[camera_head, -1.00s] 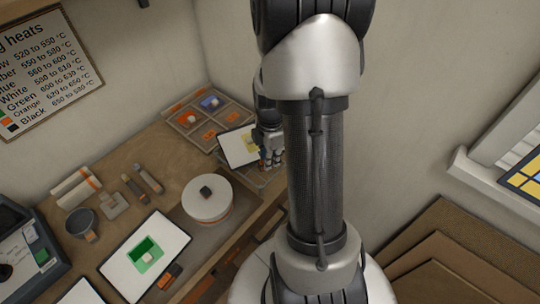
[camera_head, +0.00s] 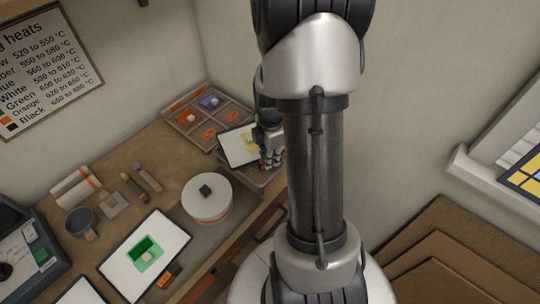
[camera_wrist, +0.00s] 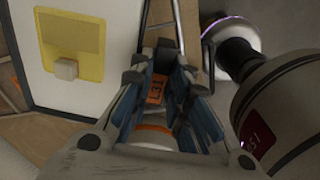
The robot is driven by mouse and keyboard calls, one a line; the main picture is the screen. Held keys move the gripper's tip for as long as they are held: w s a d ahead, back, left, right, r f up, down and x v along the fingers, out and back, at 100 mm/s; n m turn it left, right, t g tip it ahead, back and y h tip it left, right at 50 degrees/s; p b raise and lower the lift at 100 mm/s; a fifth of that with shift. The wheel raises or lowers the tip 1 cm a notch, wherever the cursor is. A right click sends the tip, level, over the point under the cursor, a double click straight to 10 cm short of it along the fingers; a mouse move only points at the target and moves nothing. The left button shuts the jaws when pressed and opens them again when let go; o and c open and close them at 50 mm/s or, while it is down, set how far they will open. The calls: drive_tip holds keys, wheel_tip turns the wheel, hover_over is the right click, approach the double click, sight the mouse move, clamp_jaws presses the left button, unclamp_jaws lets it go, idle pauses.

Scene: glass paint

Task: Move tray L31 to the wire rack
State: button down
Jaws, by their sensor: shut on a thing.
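Tray L31 (camera_head: 234,152) is a white board with a dark rim and a yellow glass piece (camera_head: 249,142) on it. In the wrist view the tray (camera_wrist: 85,95) fills the upper left, with a small pale block (camera_wrist: 66,69) on the yellow piece. My gripper (camera_head: 268,150) is at the tray's right side. In the wrist view my gripper (camera_wrist: 160,75) is shut on the tray's orange L31 tab (camera_wrist: 156,90). A grey structure (camera_head: 265,182) shows partly below the tray; I cannot tell whether it is the wire rack.
A compartment box (camera_head: 182,108) with orange labels stands behind the tray. A round white container (camera_head: 207,205) with a dark knob is on the bench nearer. Another white tray (camera_head: 170,222) with a green piece lies front left. Brown boards (camera_head: 430,250) lean at right.

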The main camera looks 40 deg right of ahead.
drive_tip(key=c, duration=1.4)
unclamp_jaws()
drive_tip(key=shift+c, duration=0.2)
drive_tip(key=shift+r+p, duration=2.7)
drive_tip(key=shift+r, duration=0.8)
